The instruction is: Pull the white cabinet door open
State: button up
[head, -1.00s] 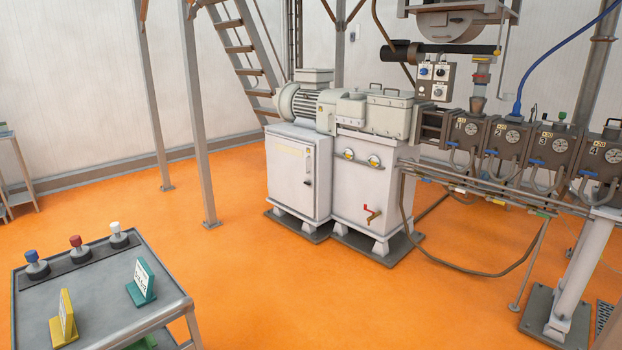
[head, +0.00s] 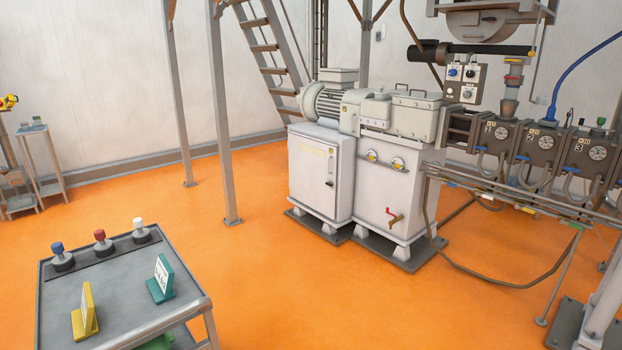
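The white cabinet (head: 345,190) stands under the motor, left of a second white cabinet (head: 388,200). Its front door (head: 311,178) faces me and looks shut. A vertical handle (head: 330,168) is on the door's right side. A faint yellowish label is near the top of the door. My gripper is not in view, and nothing of my arm shows near the door.
A grey cart (head: 120,270) with three knobs and yellow and teal signs stands at the front left. A metal post (head: 220,120) stands left of the cabinet. Orange floor (head: 265,285) is clear before the door. A pipe frame (head: 500,190) runs right.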

aim_at(312, 163)
jog(key=i+l+u, duration=0.1)
jog(key=i, duration=0.4)
jog(key=i+l+u, duration=0.15)
jog(key=i, duration=0.4)
jog(key=i+l+u, duration=0.1)
jog(key=i, duration=0.4)
jog(key=i+l+u, duration=0.1)
jog(key=i+l, duration=0.2)
jog(key=i, duration=0.2)
jog(key=i+l+u, duration=0.15)
jog(key=i+l, duration=0.15)
jog(key=i, duration=0.2)
jog(key=i+j, duration=0.25)
jog(key=i, duration=0.3)
jog(key=i+j+z, duration=0.1)
jog(key=i+j, duration=0.15)
jog(key=i, duration=0.35)
jog(key=i+j+z, duration=0.1)
jog(key=i+j, duration=0.2)
jog(key=i, duration=0.25)
jog(key=i+j, duration=0.35)
jog(key=i, duration=0.2)
jog(key=i+j+z, duration=0.1)
jog(key=i+z, duration=0.3)
jog(key=i+j+z, duration=0.2)
jog(key=z, duration=0.2)
jog(key=i+j+z, duration=0.25)
jog(key=z, duration=0.15)
jog(key=i+j+z, duration=0.25)
jog(key=j+z, duration=0.15)
